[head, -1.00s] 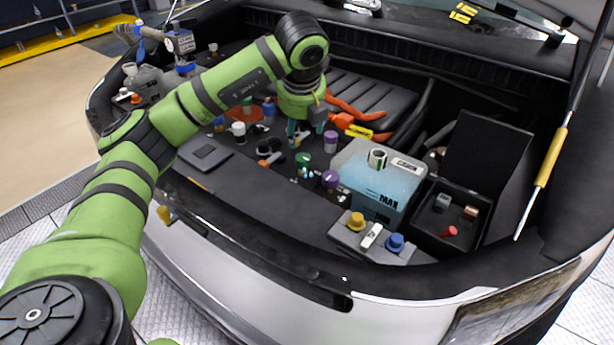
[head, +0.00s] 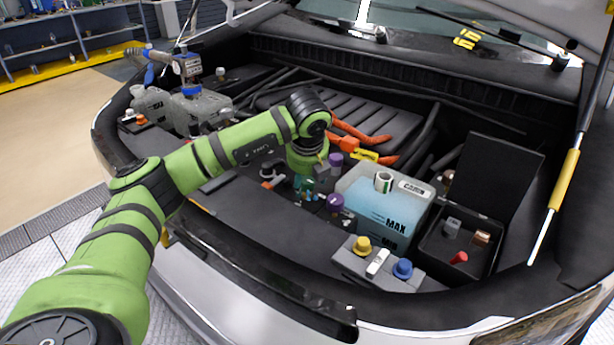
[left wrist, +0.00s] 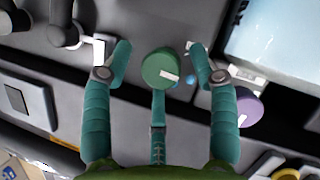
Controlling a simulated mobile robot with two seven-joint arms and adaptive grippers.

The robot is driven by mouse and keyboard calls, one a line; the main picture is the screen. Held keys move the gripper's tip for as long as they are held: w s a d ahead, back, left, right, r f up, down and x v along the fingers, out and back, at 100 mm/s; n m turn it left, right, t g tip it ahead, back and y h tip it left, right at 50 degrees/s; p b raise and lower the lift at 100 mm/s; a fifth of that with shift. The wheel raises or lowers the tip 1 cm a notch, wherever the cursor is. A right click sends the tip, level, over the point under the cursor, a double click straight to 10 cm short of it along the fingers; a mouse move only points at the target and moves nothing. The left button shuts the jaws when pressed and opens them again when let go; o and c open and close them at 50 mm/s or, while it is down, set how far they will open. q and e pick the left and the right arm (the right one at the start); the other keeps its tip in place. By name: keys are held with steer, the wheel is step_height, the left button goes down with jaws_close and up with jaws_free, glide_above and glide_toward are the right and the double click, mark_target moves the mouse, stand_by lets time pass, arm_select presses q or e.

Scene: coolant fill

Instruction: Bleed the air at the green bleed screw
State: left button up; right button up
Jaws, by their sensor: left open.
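The green bleed screw (left wrist: 158,66), a round knob with a white mark, shows in the left wrist view between the fingers of my left gripper (left wrist: 160,58). The teal fingers are open on both sides of it, with gaps visible; a third finger lies below it in the picture. In the head view my left gripper (head: 305,187) points down in the engine bay, left of the coolant tank, and the green screw is hidden or too hard to make out there. My right gripper is not in view.
A purple knob (left wrist: 247,107) stands right of the gripper. The blue coolant tank (head: 385,215) marked MAX is close by. A block with yellow and blue caps (head: 350,262) and an open black box (head: 432,242) stand further right. Orange cables (head: 350,134) run behind.

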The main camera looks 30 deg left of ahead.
arm_select(q)
steer(key=shift+r, duration=0.1)
steer(key=c, duration=1.1)
steer(key=shift+o, duration=0.2)
